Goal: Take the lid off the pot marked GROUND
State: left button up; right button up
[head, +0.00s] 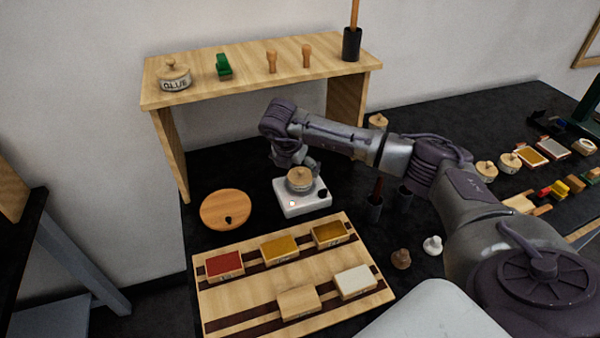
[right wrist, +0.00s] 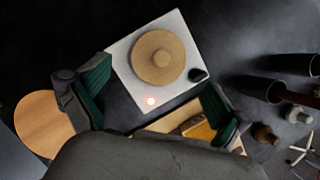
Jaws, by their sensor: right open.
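A small round pot with a knobbed wooden lid (head: 299,174) stands on a white square plate warmer (head: 305,206); its marking is too small to read. In the right wrist view the lid (right wrist: 158,56) is seen from above, seated on the warmer (right wrist: 122,62). My right gripper (head: 310,164) is above and beside this pot. Its two dark green-padded fingers (right wrist: 155,92) are spread wide and empty, with the lid beyond them towards the top of the picture. Another lidded pot, marked GLUE (head: 174,78), stands on the shelf. My left gripper is not seen.
A wooden shelf (head: 240,68) stands behind. A round wooden board (head: 225,209) lies left of the warmer. A striped wooden board (head: 250,305) with several coloured blocks lies in front. Dark cups (head: 372,211) stand to the right. More small lidded pots (head: 487,170) are farther right.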

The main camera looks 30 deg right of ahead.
aim_at(299, 171)
jog(key=shift+p+x, duration=0.45)
jog(key=shift+x, duration=1.45)
jog(key=shift+r, duration=0.15)
jog(key=c, duration=1)
